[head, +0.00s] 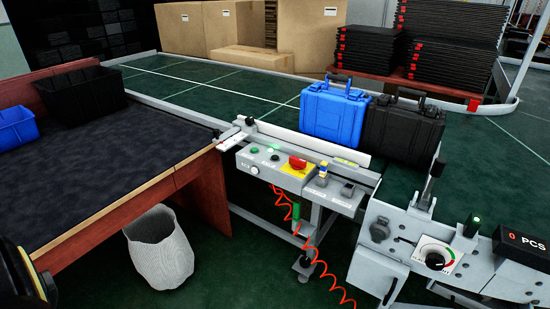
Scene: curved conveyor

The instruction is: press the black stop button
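The light grey control panel (272,174) stands at the near edge of the conveyor, in the middle of the head view. A small round dark button (274,157) sits on it, between a lit green button (254,149) and a red mushroom button (297,163) on a yellow plate. The dark button's exact colour, black or dark green, is hard to tell at this size. A whitish round control (254,170) is on the panel's front edge. Neither of my grippers shows, and nothing touches the panel.
A blue case (334,110) and a black case (403,128) stand behind the panel. A dark-topped table (110,160) is at left, with a white bin (158,247) below. A red coiled cable (308,255) hangs under the panel. A machine with a dial (434,260) is at right.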

